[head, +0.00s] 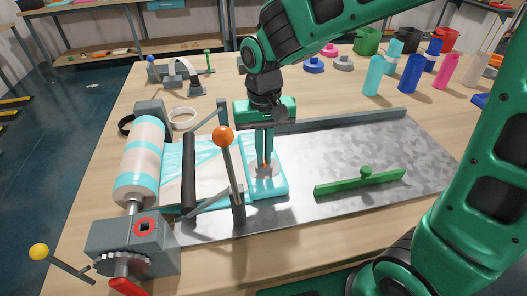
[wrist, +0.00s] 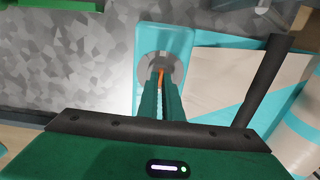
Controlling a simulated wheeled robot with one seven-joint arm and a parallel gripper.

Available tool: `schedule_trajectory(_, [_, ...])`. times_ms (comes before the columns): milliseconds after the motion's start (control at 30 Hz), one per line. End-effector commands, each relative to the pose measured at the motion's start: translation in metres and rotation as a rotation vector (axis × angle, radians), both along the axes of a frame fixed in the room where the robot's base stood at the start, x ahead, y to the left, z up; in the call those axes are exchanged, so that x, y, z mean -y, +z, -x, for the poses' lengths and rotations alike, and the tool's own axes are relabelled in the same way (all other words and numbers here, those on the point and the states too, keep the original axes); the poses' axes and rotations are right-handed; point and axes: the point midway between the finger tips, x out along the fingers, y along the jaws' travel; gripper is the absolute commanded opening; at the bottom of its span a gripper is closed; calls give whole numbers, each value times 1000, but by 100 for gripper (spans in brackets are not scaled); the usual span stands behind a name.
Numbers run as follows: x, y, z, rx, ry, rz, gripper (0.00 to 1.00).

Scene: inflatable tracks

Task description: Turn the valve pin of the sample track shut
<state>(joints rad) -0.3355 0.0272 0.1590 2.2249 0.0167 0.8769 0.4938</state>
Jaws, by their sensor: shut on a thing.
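The sample track (head: 281,186) is a pale, teal-edged inflatable piece lying flat on the grey metal plate; it also shows in the wrist view (wrist: 180,35). A round grey valve disc (head: 272,173) sits on it, seen in the wrist view (wrist: 176,62) too. A thin orange valve pin (wrist: 161,74) stands at the disc. My gripper (head: 264,160) points down over the disc, its two green fingers shut on the orange pin. The fingers (wrist: 160,88) hide most of the pin, so its turn angle cannot be told.
A teal-striped roll (head: 140,160) feeds film from the left. An upright lever with an orange ball (head: 223,136) stands close left of my gripper. A green bar with a knob (head: 360,182) lies on the plate (head: 415,150) at right. Bottles and coloured lids stand at the back right.

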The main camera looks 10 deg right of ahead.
Motion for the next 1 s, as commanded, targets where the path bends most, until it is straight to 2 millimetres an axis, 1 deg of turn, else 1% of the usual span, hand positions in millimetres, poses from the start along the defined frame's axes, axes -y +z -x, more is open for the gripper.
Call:
schedule_trajectory(67, [-2,1,2,-3,7,-2,0])
schedule_trajectory(100, [-2,1,2,-3,7,-1,10])
schedule_trajectory(167, [-2,0,2,-3,6,-1,24])
schedule_trajectory(433, [-1,0,1,-2,3,0,24])
schedule_trajectory(567, [0,6,0,-1,2,0,24])
schedule_trajectory(667, [-1,18,0,2,2,-2,24])
schedule_trajectory(1000, [-1,80,-1,1,2,-1,24])
